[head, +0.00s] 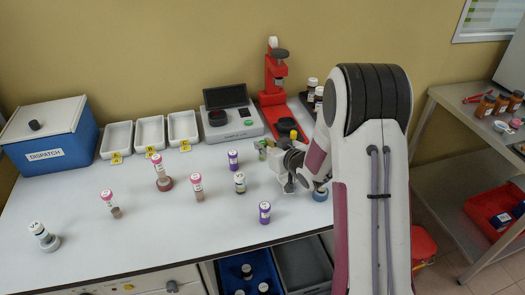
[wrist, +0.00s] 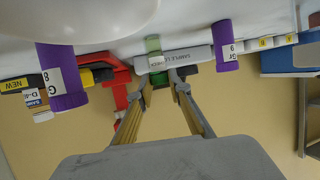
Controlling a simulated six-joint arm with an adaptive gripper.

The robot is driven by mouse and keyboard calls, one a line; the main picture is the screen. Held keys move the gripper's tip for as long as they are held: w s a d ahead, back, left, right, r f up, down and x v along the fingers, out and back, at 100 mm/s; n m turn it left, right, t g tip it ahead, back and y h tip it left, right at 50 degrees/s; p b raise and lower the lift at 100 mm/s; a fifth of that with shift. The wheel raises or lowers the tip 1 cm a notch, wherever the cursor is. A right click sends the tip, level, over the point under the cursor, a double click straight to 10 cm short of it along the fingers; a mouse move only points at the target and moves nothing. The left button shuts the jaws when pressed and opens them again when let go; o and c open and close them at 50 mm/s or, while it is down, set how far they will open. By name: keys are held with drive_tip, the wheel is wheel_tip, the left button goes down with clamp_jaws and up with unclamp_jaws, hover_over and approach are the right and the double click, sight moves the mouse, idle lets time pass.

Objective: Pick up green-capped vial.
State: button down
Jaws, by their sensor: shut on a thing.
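The green-capped vial (wrist: 157,62) has a pale green part, a white label and a dark green end. It is between the fingertips of my gripper (wrist: 160,82), which is shut on it, in the wrist view. In the head view the vial (head: 261,147) shows as a small green patch at the left side of my gripper (head: 270,152), partly hidden by it. I cannot tell whether its base touches the table.
Purple-capped vials (head: 233,160) (head: 264,212) and pink-capped vials (head: 197,187) stand nearby on the white table (head: 150,235). Behind are a grey instrument (head: 236,130), a red stand (head: 273,95), white trays (head: 149,135) and a blue dispatch box (head: 60,145).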

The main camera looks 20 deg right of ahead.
drive_tip(key=shift+r, duration=0.1)
wheel_tip(320, 180, up, 10)
idle(0.9)
idle(0.4)
